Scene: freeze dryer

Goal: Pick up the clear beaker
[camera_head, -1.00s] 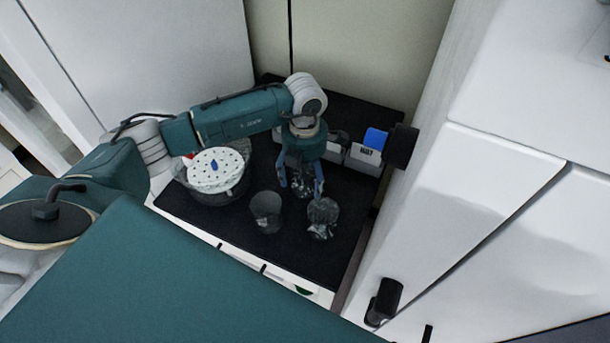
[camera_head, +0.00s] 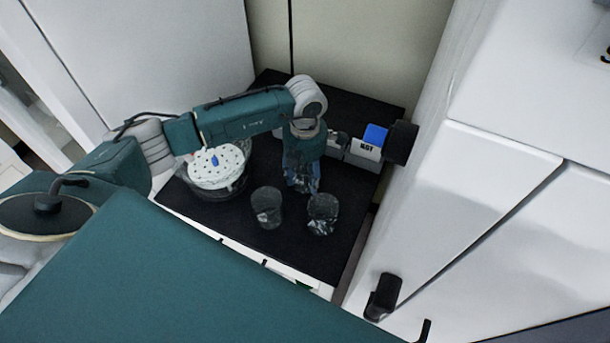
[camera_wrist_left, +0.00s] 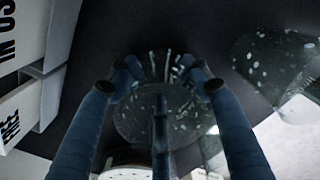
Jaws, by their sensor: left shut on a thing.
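My left gripper (camera_head: 302,182) points down over the black mat, its fingers closed around a clear beaker (camera_head: 300,177). In the left wrist view the fingers (camera_wrist_left: 160,85) lie on both sides of that beaker (camera_wrist_left: 150,115), whose round, speckled glass shows between them. I cannot tell whether the held beaker touches the mat. My right gripper is not in view.
A glass bowl with a white perforated disc (camera_head: 216,167) stands left of the beakers. Labelled boxes (camera_head: 362,154), one with a blue part (camera_head: 376,137), stand behind right. A white cabinet (camera_head: 500,190) with black knobs closes off the right side. The black mat (camera_head: 290,250) has free room in front.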

